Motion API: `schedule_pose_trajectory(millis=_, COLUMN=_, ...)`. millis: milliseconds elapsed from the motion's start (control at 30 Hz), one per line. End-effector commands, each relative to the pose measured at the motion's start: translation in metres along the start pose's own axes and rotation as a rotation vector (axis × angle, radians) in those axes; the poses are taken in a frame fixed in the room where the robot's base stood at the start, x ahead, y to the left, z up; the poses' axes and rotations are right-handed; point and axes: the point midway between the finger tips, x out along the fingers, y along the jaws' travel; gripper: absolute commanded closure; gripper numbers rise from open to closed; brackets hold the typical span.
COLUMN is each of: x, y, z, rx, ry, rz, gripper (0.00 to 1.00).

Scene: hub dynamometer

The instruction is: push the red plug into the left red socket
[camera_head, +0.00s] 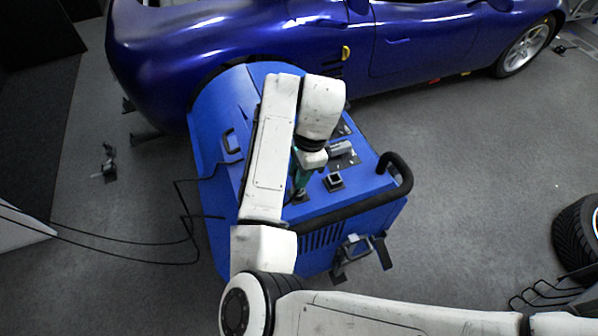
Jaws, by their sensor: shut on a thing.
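My gripper (301,180) points down at the top panel of the blue dynamometer cabinet (212,122), just left of a dark square socket-like fitting (333,181). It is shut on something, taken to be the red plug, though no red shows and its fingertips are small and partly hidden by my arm. A small teal patch shows beside the gripper. The left red socket cannot be made out. I cannot tell whether the held thing touches the panel.
A black handlebar (394,170) rises at the cabinet's right edge. A blue car (240,35) stands close behind. Black cables (130,240) run across the floor at left. A tyre (577,235) lies at far right.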

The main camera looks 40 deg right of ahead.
Motion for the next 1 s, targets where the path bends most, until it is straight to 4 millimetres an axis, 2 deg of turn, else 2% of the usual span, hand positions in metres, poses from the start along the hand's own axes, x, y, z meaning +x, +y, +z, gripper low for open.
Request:
schedule_pose_trajectory(millis=467, x=-0.018, y=0.0, z=0.004, rx=0.0, ry=0.0, rz=0.0, gripper=1.0)
schedule_pose_trajectory(millis=1000, x=-0.018, y=-0.001, z=0.004, rx=0.0, ry=0.0, rz=0.0, gripper=1.0)
